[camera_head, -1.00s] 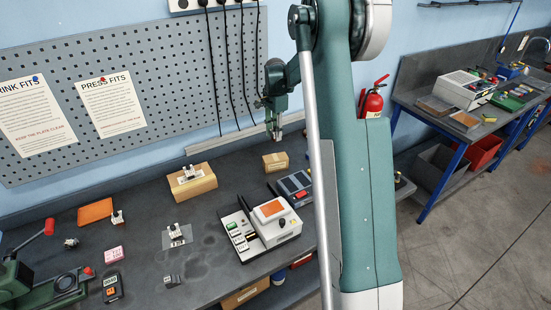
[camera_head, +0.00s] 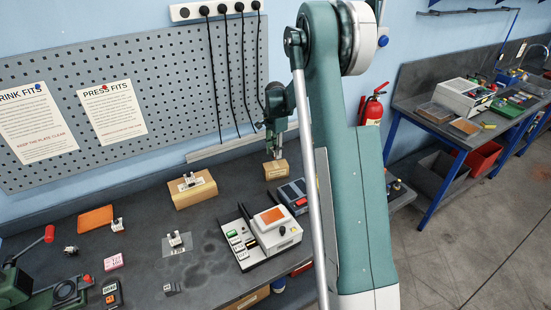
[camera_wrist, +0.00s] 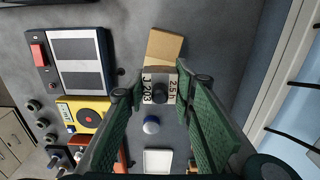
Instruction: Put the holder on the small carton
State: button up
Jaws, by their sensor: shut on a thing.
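The small carton (camera_head: 276,170) is a tan box at the back of the bench, below my gripper (camera_head: 274,152). In the wrist view the carton (camera_wrist: 165,46) lies just beyond the held holder. The holder (camera_wrist: 146,78) is a pale block with a dark round part and labels reading "J 203" and "2.5 h". My gripper (camera_wrist: 157,98) is shut on it, with green fingers on both sides. The holder overlaps the carton's near part in the wrist view. I cannot tell whether the two touch. In the head view the fingertips are just at the carton's top, and the holder is hardly visible.
A dark box with a red switch (camera_head: 300,203) stands just in front of the carton. A white device with an orange top (camera_head: 271,216) is nearer. A larger tan block (camera_head: 197,195) with a small fitting on it stands to the left. The perforated wall panel (camera_head: 160,90) is behind.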

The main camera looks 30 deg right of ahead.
jog(key=shift+f, duration=0.2)
jog(key=shift+f, duration=1.85)
jog(key=shift+f, duration=0.2)
jog(key=o, duration=1.1)
jog(key=shift+o, duration=0.2)
jog(key=shift+r, duration=0.15)
notch_tip(320, 180, up, 12)
jog(key=shift+r, duration=0.1)
